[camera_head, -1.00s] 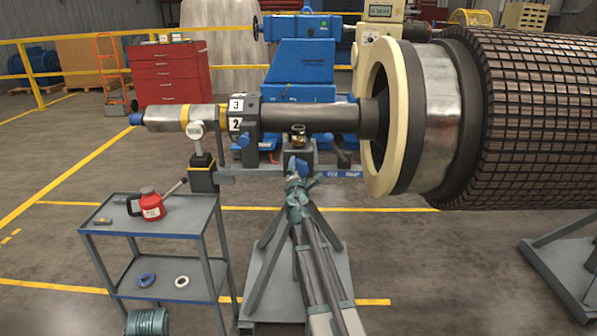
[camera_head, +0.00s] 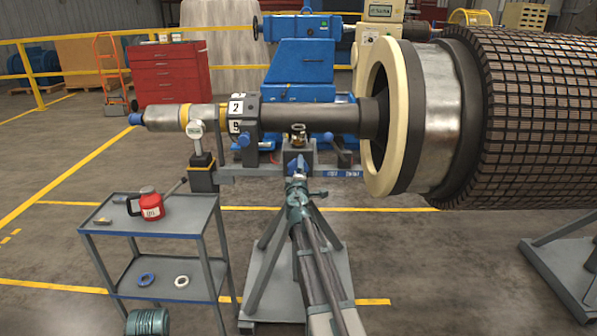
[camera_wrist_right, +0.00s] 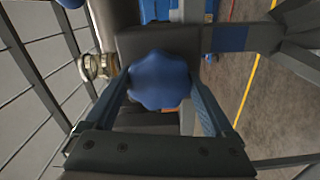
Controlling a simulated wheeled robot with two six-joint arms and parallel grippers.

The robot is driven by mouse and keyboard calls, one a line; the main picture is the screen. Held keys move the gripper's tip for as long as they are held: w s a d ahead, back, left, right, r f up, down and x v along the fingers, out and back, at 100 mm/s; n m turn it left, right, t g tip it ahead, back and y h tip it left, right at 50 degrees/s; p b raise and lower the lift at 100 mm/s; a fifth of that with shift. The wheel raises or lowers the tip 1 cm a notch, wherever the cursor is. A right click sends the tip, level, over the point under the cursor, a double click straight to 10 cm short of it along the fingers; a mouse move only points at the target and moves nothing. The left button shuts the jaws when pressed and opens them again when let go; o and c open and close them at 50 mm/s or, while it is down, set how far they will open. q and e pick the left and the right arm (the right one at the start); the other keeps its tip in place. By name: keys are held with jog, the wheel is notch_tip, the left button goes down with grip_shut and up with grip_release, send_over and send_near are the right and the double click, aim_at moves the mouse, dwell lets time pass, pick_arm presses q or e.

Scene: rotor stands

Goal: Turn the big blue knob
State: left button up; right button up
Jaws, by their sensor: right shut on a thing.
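The big blue knob (camera_head: 297,164) sits on the front of the stand's grey block, below the shaft. In the right wrist view the knob (camera_wrist_right: 160,78) is round with a scalloped edge and lies between my two fingers. My right gripper (camera_head: 297,177) reaches up to it from below and is shut on it. The right gripper (camera_wrist_right: 160,90) has one finger on each side of the knob in the wrist view. My left gripper is not in view.
A smaller blue knob (camera_head: 243,139) sits left on the collar, and a brass fitting (camera_head: 298,133) is just above the block. The large rotor (camera_head: 540,110) fills the right. A grey cart (camera_head: 150,228) with a red can (camera_head: 150,205) stands at lower left.

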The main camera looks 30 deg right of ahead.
dwell(0.3)
jog(key=o, duration=1.1)
jog(key=v, duration=1.4)
jog(key=shift+f, duration=0.1)
jog(key=shift+w, duration=0.1)
jog(key=x, duration=1.4)
